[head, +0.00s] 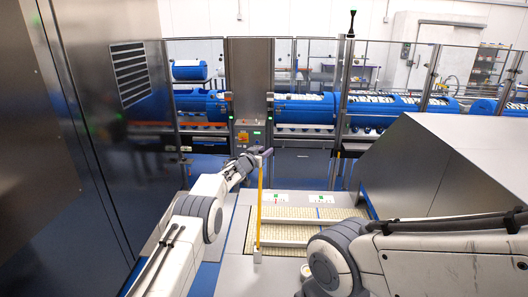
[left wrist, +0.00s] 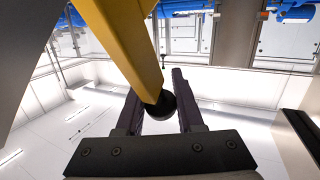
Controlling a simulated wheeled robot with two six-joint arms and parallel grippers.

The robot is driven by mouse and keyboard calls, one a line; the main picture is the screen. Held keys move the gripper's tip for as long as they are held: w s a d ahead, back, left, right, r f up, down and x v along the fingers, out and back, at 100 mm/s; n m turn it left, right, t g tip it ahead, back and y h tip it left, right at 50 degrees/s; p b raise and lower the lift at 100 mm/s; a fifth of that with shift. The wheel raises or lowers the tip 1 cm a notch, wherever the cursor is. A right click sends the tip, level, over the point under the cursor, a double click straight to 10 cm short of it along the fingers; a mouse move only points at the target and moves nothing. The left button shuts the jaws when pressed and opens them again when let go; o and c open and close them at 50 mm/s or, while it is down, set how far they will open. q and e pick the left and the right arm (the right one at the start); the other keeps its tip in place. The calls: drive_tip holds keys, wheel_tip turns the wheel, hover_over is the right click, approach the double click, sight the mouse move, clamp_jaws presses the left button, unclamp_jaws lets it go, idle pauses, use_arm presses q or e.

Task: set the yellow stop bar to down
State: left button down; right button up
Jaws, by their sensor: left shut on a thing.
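The yellow stop bar (head: 259,208) stands upright in the head view, rising from a small pale base at the left edge of the belt deck. My left gripper (head: 264,155) is at its top end, shut on it. In the left wrist view, the yellow bar (left wrist: 122,40) comes down from the top and ends in a black knob (left wrist: 160,106) between the dark fingers (left wrist: 154,84). My right arm shows at the lower right of the head view; its gripper is out of the picture.
A beige belt deck (head: 285,243) with pale rails lies right of the bar. A sloped grey metal housing (head: 425,175) stands at the right, and a tall steel cabinet (head: 85,130) at the left. Behind are glass guards and blue tubs (head: 303,108) on a conveyor.

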use_arm(q)
drive_tip(key=shift+s+f, duration=0.1)
drive_tip(key=shift+f, duration=0.75)
drive_tip(key=c, duration=0.5)
unclamp_jaws()
drive_tip(key=shift+d, duration=0.1)
drive_tip(key=shift+c, duration=0.2)
drive_tip(key=shift+r, duration=0.4)
drive_tip(key=b+v, duration=0.3)
drive_tip(key=shift+f, duration=0.15)
drive_tip(key=b+v, duration=0.4)
drive_tip(key=v, duration=0.3)
drive_tip(key=shift+s, duration=0.25)
